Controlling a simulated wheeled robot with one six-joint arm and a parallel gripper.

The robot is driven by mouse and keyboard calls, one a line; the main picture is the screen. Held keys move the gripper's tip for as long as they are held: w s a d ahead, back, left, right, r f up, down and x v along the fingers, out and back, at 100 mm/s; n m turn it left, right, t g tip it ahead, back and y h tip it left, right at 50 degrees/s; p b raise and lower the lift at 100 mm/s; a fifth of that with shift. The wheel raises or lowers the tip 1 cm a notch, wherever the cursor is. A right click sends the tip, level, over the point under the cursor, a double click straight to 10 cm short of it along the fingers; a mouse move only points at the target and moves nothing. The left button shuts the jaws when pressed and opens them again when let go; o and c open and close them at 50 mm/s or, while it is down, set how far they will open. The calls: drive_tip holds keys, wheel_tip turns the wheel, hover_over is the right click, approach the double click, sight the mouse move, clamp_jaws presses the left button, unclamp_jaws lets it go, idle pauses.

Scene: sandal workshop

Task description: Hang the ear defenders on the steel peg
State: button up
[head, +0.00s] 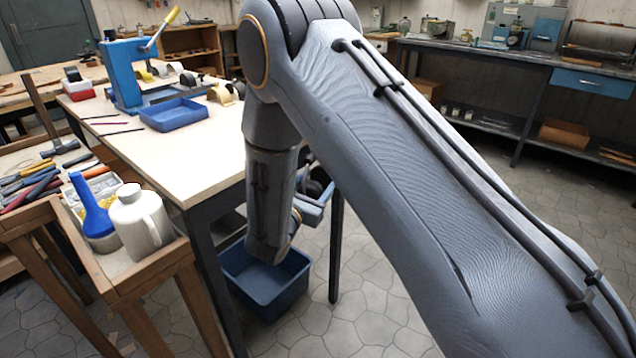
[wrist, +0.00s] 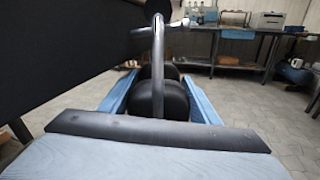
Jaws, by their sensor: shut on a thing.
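The ear defenders show in the wrist view as black rounded cups (wrist: 162,98) with a thin grey headband (wrist: 157,58) arching upward. My gripper (wrist: 160,90) has a blue finger on each side of the cups and is shut on them. The steel peg (wrist: 138,32) is a thin grey rod running sideways from a dark panel at the left. The headband's top appears just above the peg's line; I cannot tell whether it rests on the peg. In the head view, my arm hides most of the gripper and ear defenders (head: 313,188), beside the workbench.
The pale-topped workbench (head: 190,165) has a dark leg (head: 336,245) close to my gripper. A blue bin (head: 265,283) stands on the floor below. A wooden stand (head: 125,272) with a white jug (head: 141,222) is at the left. Tiled floor is open at the right.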

idle(0.3)
drive_tip(key=o, duration=1.3)
